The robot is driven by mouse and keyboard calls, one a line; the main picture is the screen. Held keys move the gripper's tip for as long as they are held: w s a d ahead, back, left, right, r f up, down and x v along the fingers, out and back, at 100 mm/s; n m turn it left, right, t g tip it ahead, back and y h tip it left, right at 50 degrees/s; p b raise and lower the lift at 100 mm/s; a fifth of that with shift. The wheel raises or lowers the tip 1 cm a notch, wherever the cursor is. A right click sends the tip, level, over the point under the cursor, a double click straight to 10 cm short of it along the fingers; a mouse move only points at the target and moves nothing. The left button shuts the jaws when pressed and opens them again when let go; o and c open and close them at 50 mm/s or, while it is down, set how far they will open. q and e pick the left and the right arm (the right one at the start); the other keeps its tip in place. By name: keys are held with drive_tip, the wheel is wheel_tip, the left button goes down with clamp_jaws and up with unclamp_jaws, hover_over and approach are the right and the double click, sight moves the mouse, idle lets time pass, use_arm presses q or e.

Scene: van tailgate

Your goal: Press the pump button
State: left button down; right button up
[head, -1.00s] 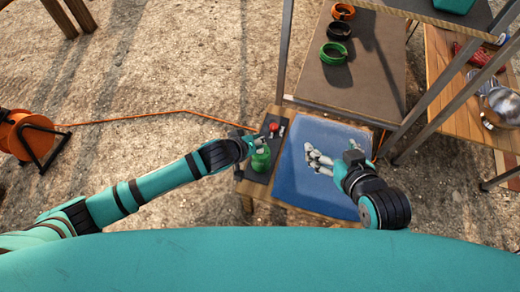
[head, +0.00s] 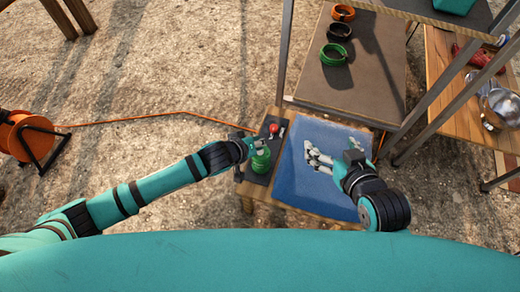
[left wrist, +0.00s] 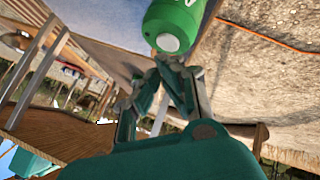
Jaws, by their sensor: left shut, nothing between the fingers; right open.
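A green canister (head: 261,160) stands on a dark panel at the left of the low wooden table. In the left wrist view the canister (left wrist: 178,18) shows a pale grey round button (left wrist: 168,42) on its end. My left gripper (head: 251,142) is by the canister's top in the head view; its fingers (left wrist: 172,64) are shut and empty, close to the button. I cannot tell whether they touch it. A red knob (head: 273,128) sits on the panel behind the canister. My right gripper (head: 312,156) is open and empty over the blue mat.
The blue mat (head: 300,190) covers the right of the low table and is otherwise clear. A metal-framed shelf (head: 350,90) with coloured rings stands behind. An orange reel (head: 22,135) with a cable lies at left.

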use_arm(q)
drive_tip(key=shift+f, duration=0.2)
idle(0.5)
drive_tip(key=shift+f, duration=0.25)
